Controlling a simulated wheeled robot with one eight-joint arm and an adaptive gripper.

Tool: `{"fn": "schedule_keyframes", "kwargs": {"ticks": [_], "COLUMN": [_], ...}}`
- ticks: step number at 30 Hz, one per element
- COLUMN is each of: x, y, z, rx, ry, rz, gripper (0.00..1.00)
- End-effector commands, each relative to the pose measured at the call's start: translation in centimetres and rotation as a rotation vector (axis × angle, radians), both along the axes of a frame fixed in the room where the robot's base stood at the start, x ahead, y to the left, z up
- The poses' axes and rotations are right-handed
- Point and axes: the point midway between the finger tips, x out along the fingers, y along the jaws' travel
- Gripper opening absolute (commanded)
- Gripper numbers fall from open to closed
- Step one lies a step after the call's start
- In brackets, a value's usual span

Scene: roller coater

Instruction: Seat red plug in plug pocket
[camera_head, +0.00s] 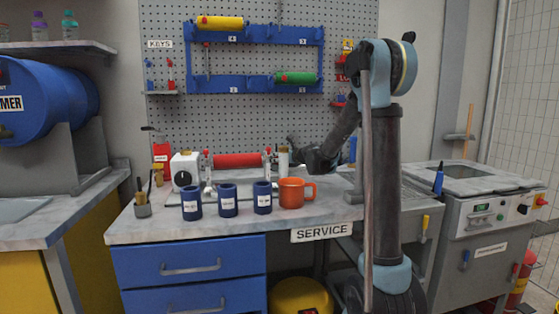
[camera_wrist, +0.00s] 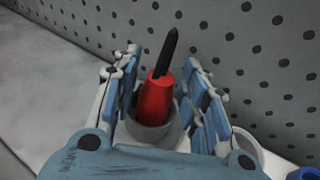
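In the wrist view, a red tapered piece with a dark shaft, which looks like the red plug (camera_wrist: 155,100), stands slightly tilted with its base inside a round grey cup (camera_wrist: 153,134). My gripper (camera_wrist: 162,62) has its blue-padded fingers spread on either side of the plug. I see no clear grip on it; a gap shows at the right finger. In the head view my gripper (camera_head: 295,147) is low over the back of the bench, by a beige cylinder (camera_head: 283,161). I cannot make out the plug or a plug pocket there.
A red roller (camera_head: 238,160) lies across a stand left of my gripper. Blue cups (camera_head: 228,200) and an orange mug (camera_head: 292,193) stand along the front of the bench (camera_head: 150,228). The pegboard (camera_wrist: 265,60) rises close behind. A pale round rim (camera_wrist: 246,146) is right of the grey cup.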

Motion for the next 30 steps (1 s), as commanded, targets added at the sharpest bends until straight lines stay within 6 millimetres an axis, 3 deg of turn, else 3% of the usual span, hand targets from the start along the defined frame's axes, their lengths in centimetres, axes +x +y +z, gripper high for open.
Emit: {"fn": "schedule_keyframes", "kwargs": {"ticks": [13, 30], "x": [-0.3, -5.1], "y": [-0.5, -4.7], "z": [0.2, 1.5], "rx": [0.000, 0.000], "ry": [0.000, 0.000], "rz": [-0.002, -0.003], "gripper": [0.48, 0.48]}}
